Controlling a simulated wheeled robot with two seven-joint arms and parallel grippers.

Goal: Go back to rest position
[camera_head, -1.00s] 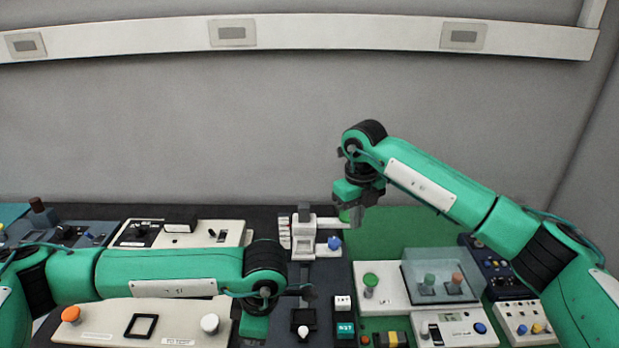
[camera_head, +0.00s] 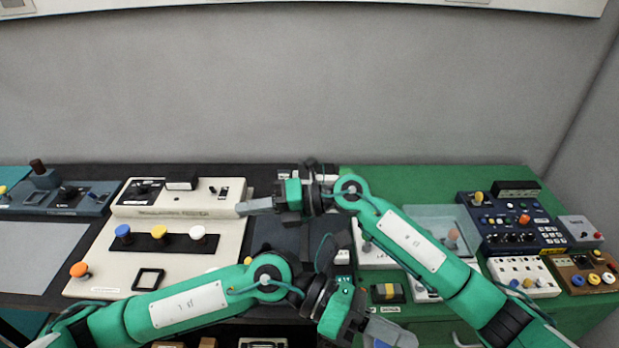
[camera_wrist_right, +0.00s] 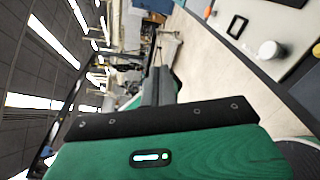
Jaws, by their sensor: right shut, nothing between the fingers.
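My right gripper (camera_head: 250,206) is in the middle of the head view, pointing left over the right edge of the white panel on the left. Its grey fingers are together with nothing between them. In the right wrist view the fingers (camera_wrist_right: 160,85) are closed, with open room beyond them. My left gripper (camera_head: 388,334) is at the bottom of the head view, right of centre, pointing down and right. The frame edge partly cuts it off, and I cannot tell whether its jaws are open.
The white panel (camera_head: 112,254) carries blue, yellow, white and orange knobs. A dark blue control box (camera_head: 512,222), a white knob box (camera_head: 525,276) and a clear-covered unit (camera_head: 440,218) stand on the green right side. My arms hide much of the middle.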

